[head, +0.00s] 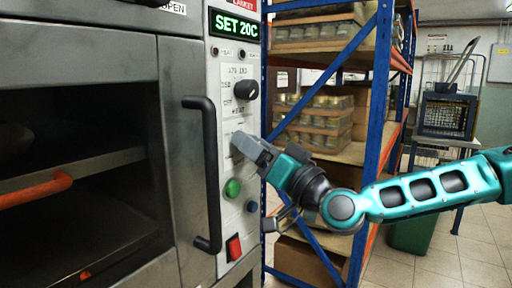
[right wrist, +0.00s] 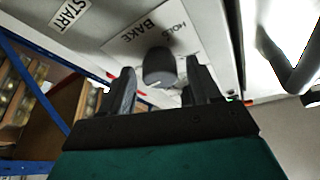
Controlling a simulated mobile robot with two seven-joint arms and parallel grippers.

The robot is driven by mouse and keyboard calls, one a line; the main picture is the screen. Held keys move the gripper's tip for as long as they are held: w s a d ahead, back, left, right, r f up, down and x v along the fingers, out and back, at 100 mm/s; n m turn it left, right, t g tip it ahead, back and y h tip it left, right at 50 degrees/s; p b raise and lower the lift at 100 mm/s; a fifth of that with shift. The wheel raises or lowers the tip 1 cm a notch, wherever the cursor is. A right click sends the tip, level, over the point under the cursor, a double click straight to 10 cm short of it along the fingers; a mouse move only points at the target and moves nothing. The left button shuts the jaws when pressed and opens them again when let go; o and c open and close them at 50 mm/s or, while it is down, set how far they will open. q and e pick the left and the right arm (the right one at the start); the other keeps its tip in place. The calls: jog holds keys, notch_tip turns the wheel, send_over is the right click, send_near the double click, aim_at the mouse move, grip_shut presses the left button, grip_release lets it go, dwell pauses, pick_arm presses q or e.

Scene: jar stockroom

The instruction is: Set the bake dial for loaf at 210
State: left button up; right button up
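The oven's control panel (head: 226,120) carries a green-lit display (head: 235,25) reading "SET 20C". My right gripper (head: 240,144) is at the panel, below an upper black knob (head: 246,90). In the right wrist view, the dark bake dial (right wrist: 158,64) sits beside a label with "BAKE" and "HOLD". My right gripper's fingers (right wrist: 160,76) are open on either side of the dial, with a gap showing at each side. A small white mark shows on the dial. My left gripper is not in view.
A black vertical door handle (head: 211,175) stands left of the panel. A green button (head: 232,188) and a red switch (head: 234,247) are below my gripper. A blue-framed shelf (head: 377,90) with jars stands behind my arm.

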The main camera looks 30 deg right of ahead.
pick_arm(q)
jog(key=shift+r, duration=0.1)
pick_arm(e)
jog(key=shift+s, duration=0.1)
pick_arm(q)
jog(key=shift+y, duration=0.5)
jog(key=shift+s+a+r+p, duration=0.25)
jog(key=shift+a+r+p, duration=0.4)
jog(key=shift+p, duration=0.85)
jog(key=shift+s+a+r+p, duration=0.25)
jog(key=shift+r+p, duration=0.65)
jog(key=shift+p, duration=0.65)
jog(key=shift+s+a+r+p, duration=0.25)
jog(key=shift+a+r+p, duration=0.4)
jog(key=shift+p, duration=0.85)
pick_arm(e)
jog(key=v, duration=1.2)
jog(key=shift+s, duration=0.4)
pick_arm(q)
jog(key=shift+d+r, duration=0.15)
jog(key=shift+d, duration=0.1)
